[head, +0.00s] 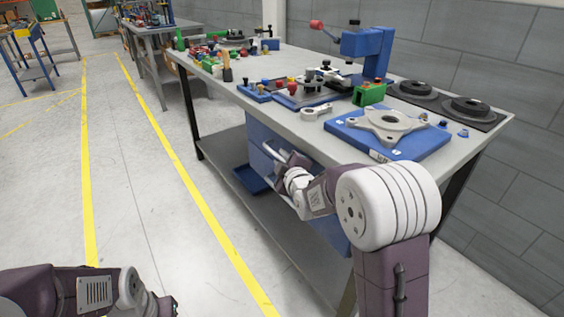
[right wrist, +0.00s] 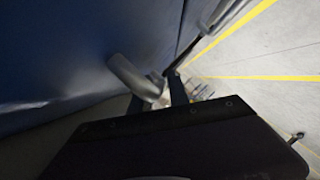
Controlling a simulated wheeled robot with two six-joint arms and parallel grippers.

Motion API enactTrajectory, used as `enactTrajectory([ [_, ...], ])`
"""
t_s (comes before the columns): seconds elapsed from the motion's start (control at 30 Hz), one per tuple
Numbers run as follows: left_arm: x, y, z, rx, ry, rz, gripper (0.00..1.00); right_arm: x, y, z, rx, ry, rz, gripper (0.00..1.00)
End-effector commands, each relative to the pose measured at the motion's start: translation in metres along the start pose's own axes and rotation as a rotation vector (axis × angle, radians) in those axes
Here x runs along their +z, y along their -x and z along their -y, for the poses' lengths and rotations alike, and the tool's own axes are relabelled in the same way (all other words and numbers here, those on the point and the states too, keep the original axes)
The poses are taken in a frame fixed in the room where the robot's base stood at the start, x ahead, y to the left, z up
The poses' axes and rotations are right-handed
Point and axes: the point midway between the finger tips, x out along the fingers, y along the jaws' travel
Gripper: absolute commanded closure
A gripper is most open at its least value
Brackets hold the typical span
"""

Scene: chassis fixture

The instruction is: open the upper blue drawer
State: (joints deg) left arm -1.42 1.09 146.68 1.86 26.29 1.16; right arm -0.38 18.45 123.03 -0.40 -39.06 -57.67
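The blue drawer unit (head: 262,142) hangs under the grey workbench top, its front partly hidden by my right arm. My right gripper (head: 280,157) is at its front, close to the upper part. In the right wrist view a blue drawer front (right wrist: 70,50) fills the left side. A grey curved handle (right wrist: 130,76) stands out from it, close to the dark gripper parts (right wrist: 172,88). I cannot tell whether the fingers close on the handle. My left gripper (head: 166,304) is low at the bottom left, away from the bench, its fingers unclear.
The workbench (head: 300,127) carries a blue fixture plate (head: 432,141) with a grey casting (head: 388,122), a blue press (head: 368,45), a green block (head: 370,93) and black discs (head: 466,107). The floor left of the bench is clear.

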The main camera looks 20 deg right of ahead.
Motion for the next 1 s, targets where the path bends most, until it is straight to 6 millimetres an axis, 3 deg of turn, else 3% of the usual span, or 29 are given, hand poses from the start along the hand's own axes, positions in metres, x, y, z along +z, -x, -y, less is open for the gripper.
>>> enactTrajectory([
  [0.13, -0.0001, 0.0004, 0.0000, 0.000, 0.000, 0.000, 0.64, -0.0001, 0.0002, -0.0003, 0.000, 0.000, 0.000, 0.78],
  [0.23, -0.0001, 0.0004, 0.0000, 0.000, 0.000, 0.000, 0.64, -0.0001, 0.0004, -0.0003, 0.000, 0.000, 0.000, 1.00],
  [1.0, -0.0001, 0.0003, 0.0000, 0.000, 0.000, 0.000, 0.64, 0.0001, 0.0006, 0.0002, -0.001, 0.000, 0.000, 1.00],
])
